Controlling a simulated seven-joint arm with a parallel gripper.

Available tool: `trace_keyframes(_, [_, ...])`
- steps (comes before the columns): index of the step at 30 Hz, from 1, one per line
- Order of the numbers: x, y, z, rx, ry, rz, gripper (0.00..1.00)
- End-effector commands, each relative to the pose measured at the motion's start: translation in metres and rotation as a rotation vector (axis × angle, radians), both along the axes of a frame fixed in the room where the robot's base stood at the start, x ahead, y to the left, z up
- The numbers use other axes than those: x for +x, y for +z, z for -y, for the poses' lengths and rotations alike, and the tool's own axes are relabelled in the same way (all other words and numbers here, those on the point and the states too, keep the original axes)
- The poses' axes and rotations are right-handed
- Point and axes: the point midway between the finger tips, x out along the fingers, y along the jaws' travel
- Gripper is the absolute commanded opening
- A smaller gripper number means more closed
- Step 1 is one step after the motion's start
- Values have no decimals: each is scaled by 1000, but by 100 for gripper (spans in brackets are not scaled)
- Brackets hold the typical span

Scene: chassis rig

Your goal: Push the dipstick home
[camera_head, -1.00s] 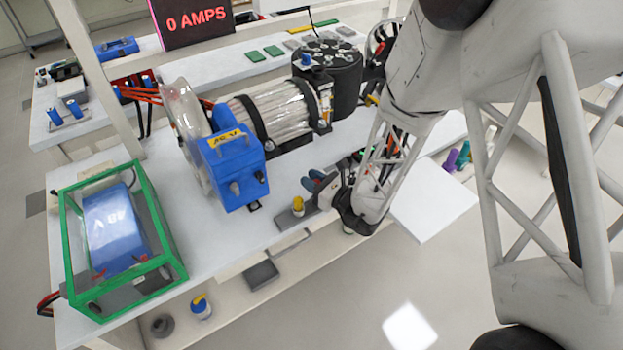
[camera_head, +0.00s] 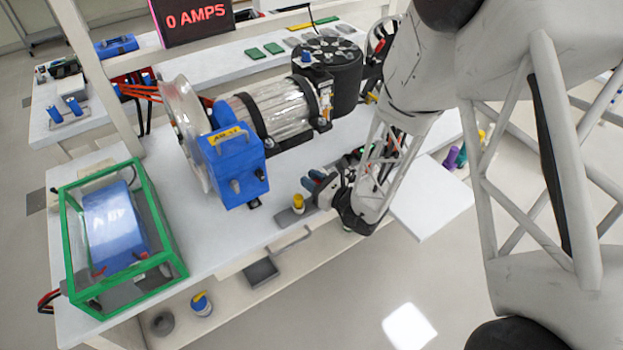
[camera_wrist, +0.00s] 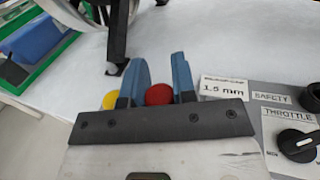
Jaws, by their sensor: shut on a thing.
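My gripper (camera_head: 314,182) is low over the front part of the white bench. In the wrist view its two blue fingers (camera_wrist: 158,82) are closed on a round red knob (camera_wrist: 158,94). The knob's lower part is hidden behind the dark gripper plate. I cannot see a dipstick shaft or its tube, so I cannot tell how deep it sits. A yellow-topped piece (camera_head: 298,202) stands just left of the gripper; its yellow top (camera_wrist: 110,99) shows beside the left finger in the wrist view.
A blue box (camera_head: 232,168) and a wrapped cylinder (camera_head: 275,112) stand behind the gripper. A green-framed clear case (camera_head: 120,235) is at the left. A panel with a black throttle knob (camera_wrist: 298,141) is right of the fingers. The bench front between case and gripper is mostly clear.

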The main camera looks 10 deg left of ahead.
Motion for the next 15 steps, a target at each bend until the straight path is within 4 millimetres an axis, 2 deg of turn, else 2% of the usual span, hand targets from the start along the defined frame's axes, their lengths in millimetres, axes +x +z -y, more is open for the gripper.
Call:
trace_keyframes(13, [0, -3, 0, 0, 0, 0, 0])
trace_keyframes(14, [0, -3, 0, 0, 0, 0, 28])
trace_keyframes(15, [0, -3, 0, 0, 0, 0, 34])
